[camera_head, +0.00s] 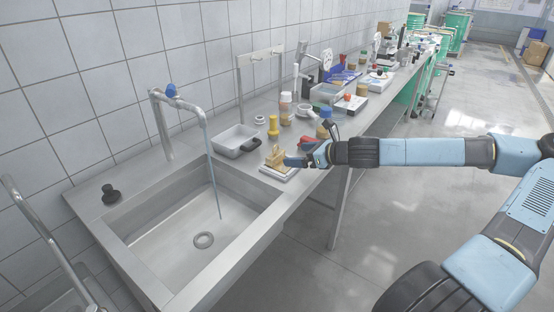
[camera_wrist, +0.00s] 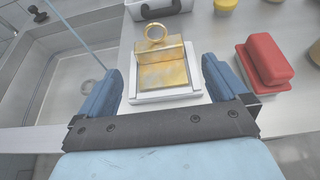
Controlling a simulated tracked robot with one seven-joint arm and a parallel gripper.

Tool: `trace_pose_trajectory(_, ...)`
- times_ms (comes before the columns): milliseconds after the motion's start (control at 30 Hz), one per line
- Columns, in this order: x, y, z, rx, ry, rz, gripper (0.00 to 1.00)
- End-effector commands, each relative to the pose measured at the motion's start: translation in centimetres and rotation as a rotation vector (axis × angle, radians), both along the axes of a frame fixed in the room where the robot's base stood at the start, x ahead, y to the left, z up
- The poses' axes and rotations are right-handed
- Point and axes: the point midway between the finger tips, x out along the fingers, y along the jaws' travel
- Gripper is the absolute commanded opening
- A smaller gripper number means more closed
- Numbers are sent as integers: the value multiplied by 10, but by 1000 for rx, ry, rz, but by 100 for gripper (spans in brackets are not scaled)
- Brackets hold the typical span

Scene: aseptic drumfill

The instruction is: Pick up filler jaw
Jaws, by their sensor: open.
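The filler jaw appears to be the brass-coloured block with a ring on top (camera_wrist: 165,62), resting on a white tray (camera_wrist: 190,98) on the steel counter. In the head view the brass piece (camera_head: 276,156) sits just right of the sink, at the counter's front edge. My gripper (camera_wrist: 163,92) is open, with one blue finger on each side of the brass piece and tray. The fingers hold nothing. In the head view my gripper (camera_head: 305,160) reaches in from the right, and its dark wrist hides part of the counter.
A steel sink (camera_head: 150,245) with running water lies left. A grey tray (camera_head: 235,137) and yellow bottle (camera_head: 273,125) stand behind. A red-topped block (camera_wrist: 266,60) sits close to the right finger. Several bottles and instruments crowd the counter further back.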

Motion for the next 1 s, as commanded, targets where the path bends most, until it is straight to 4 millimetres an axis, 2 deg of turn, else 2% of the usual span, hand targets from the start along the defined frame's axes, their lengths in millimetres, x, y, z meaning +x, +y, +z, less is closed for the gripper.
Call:
trace_pose_trajectory(200,18,19,-12,2,1,-5,100)
trace_pose_trajectory(533,29,35,-20,1,2,-5,100)
trace_pose_trajectory(800,45,61,-33,1,2,-5,100)
trace_pose_trajectory(1000,52,70,-38,0,1,-6,100)
